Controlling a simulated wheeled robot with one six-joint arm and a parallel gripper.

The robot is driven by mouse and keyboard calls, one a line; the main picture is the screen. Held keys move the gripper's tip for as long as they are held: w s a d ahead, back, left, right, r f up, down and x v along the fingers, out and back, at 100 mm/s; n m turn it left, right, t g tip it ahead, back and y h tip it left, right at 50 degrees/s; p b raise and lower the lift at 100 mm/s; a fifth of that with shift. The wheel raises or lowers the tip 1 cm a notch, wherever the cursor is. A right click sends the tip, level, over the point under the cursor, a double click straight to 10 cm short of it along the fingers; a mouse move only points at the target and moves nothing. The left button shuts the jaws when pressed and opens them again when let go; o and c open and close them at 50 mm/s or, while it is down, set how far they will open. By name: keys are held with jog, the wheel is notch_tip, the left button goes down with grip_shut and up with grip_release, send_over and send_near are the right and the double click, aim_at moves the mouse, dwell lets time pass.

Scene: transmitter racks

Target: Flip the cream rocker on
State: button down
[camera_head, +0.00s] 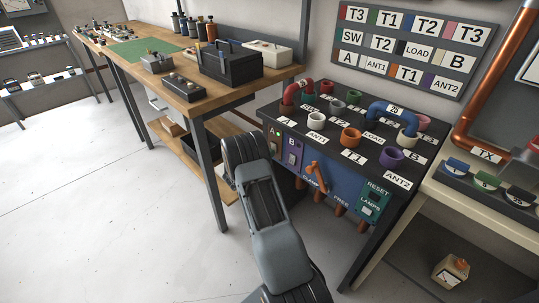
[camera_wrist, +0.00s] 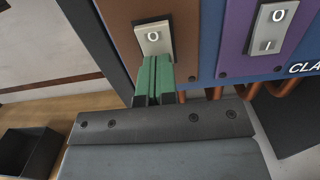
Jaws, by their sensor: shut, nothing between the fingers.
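In the wrist view a cream rocker (camera_wrist: 152,33) sits on a brown panel, with an "O" on its upper half. Its lower half is hidden by my gripper (camera_wrist: 154,59), whose green fingertips are shut together and empty. The tips are at the rocker's lower part; I cannot tell if they touch it. A second pale rocker (camera_wrist: 268,28) on a purple panel to the right shows "O" above and "I" below. In the head view, the switch panels marked A and B are on the left of the console front (camera_head: 330,185), and my arm hides the fingertips.
Copper pipes (camera_wrist: 255,90) run below the panels. An orange lever (camera_head: 317,178) and a green RESET panel (camera_head: 371,201) are farther right on the console. A wooden workbench (camera_head: 190,97) stands to the left. Open floor (camera_head: 110,220) lies at the left front.

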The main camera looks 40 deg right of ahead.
jog(key=a+f, duration=0.1)
jog(key=a, duration=1.2)
jog(key=shift+s+a+p, duration=0.4)
jog(key=shift+s, duration=0.05)
jog(key=s+f+m+g+y, duration=0.4)
jog(key=s, duration=0.3)
jog(key=s+a+r+m+g+y+p, duration=0.2)
jog(key=s+a+r+m+y+p, duration=0.35)
jog(key=s+r+m, duration=0.2)
jog(key=s+a+r+m+t+y+p, duration=0.2)
jog(key=a+r+y+p, duration=0.1)
jog(key=r, duration=0.7)
jog(key=s+a+r+m+t+y+p, duration=0.2)
jog(key=a+r+p, duration=0.4)
jog(key=r, duration=0.5)
jog(key=s+a+r+m+t+y+p, duration=0.2)
jog(key=a+r+m+t+y+p, duration=0.1)
jog(key=r, duration=0.8)
jog(key=shift+s+a+t+y+p, duration=0.4)
jog(key=shift+a+t+y+p, duration=0.3)
jog(key=shift+a, duration=0.3)
